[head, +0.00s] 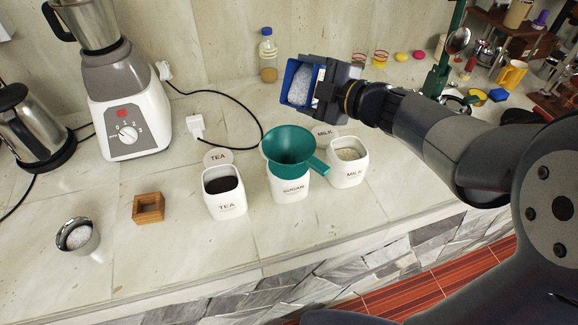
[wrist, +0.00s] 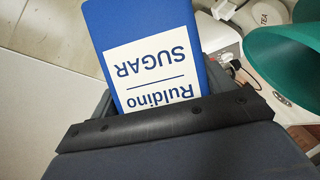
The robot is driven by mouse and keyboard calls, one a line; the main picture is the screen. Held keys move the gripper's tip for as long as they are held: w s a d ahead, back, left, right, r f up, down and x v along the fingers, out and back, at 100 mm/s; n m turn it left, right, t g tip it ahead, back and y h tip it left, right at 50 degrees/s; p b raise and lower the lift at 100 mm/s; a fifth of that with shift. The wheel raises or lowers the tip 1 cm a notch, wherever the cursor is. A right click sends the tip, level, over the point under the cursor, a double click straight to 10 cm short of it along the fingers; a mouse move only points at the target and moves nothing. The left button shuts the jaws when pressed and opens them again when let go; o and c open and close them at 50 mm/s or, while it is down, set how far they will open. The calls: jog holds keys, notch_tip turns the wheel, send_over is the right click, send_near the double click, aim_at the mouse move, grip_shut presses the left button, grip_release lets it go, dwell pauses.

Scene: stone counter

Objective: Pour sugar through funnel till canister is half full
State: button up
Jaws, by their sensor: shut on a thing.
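My gripper (head: 323,90) is shut on a blue sugar box (head: 289,79), held above the counter behind and slightly right of the funnel. The box is tilted, with white sugar showing in its open top. In the wrist view the box (wrist: 150,50) shows a white "SUGAR" label, upside down. A green funnel (head: 289,145) sits in the mouth of the white sugar canister (head: 290,188), its handle pointing right and down. It also shows at the right of the wrist view (wrist: 287,55). The canister's inside is hidden by the funnel.
A white TEA canister (head: 225,199) stands left of the funnel and an open MILK canister (head: 347,166) right of it. A blender (head: 125,105), wooden box (head: 148,208) and metal cup (head: 77,238) are further left. A bottle (head: 268,58) stands behind.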

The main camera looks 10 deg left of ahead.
jog(key=shift+s+f+n+t+y+b, duration=0.15)
jog(key=shift+f+n+t+b, duration=0.35)
jog(key=shift+b, duration=1.35)
jog(key=shift+s+f+n+y+b, duration=0.2)
jog(key=shift+n+b, duration=0.6)
jog(key=shift+b, duration=1)
dwell(4.3)
